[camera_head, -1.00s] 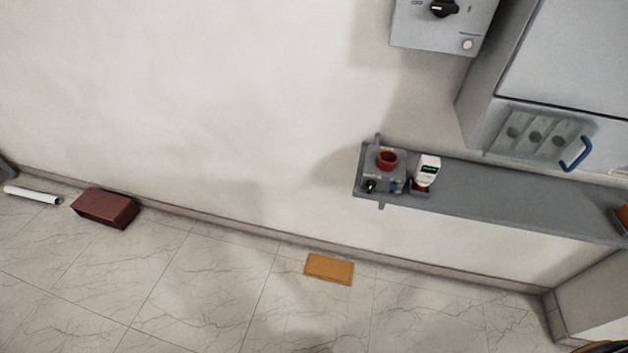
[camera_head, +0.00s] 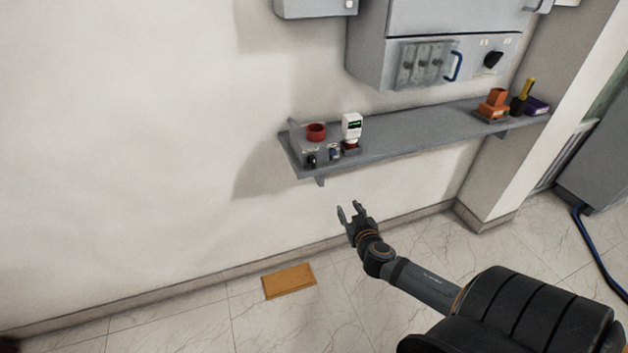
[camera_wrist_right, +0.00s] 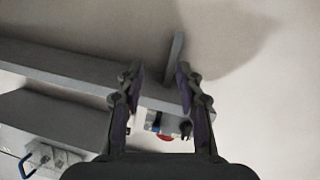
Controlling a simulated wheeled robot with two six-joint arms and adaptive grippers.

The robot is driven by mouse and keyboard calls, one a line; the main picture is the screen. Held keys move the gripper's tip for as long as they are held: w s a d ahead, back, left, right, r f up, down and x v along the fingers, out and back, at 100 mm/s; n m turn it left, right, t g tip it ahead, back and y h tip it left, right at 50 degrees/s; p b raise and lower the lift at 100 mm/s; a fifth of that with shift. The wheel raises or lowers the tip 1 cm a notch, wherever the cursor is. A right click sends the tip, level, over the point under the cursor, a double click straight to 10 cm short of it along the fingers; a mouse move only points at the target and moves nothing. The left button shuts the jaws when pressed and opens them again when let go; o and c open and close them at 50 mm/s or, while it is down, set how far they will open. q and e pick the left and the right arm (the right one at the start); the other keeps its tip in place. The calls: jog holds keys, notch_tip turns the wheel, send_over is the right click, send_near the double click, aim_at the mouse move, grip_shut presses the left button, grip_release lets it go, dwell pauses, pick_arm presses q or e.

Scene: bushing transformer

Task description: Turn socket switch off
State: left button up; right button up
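A grey socket box (camera_head: 300,147) with a round red socket (camera_head: 316,131) on top stands at the left end of the grey wall shelf (camera_head: 400,137). A small black switch (camera_head: 311,161) shows on its front. My right gripper (camera_head: 349,208) is open and empty, below and in front of the shelf and apart from it. In the right wrist view, my open fingers (camera_wrist_right: 157,72) frame the shelf end, and part of the red socket (camera_wrist_right: 166,138) shows between them, partly hidden. The switch position is too small to tell. My left gripper is not in view.
A white device (camera_head: 352,127) stands right of the socket box. Orange holders (camera_head: 493,104) stand at the shelf's right end. A grey cabinet (camera_head: 440,18) with a black knob (camera_head: 493,60) hangs above. An orange slab (camera_head: 289,281) lies on the floor. The space before the socket box is clear.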

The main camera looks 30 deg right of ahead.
aim_at(314, 163)
jog(key=a+r+t+y+b, duration=0.1)
jog(key=a+r+t, duration=0.1)
jog(key=a+r, duration=0.3)
jog(key=a+r+t, duration=0.2)
jog(key=a+r, duration=0.1)
jog(key=r, duration=0.4)
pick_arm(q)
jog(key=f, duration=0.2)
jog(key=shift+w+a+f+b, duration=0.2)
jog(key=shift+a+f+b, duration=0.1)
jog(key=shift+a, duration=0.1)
pick_arm(e)
jog(key=shift+y, duration=0.4)
jog(key=x, duration=0.7)
jog(key=r+x, duration=0.1)
jog(key=x, duration=0.3)
jog(key=shift+d, duration=0.1)
grip_shut()
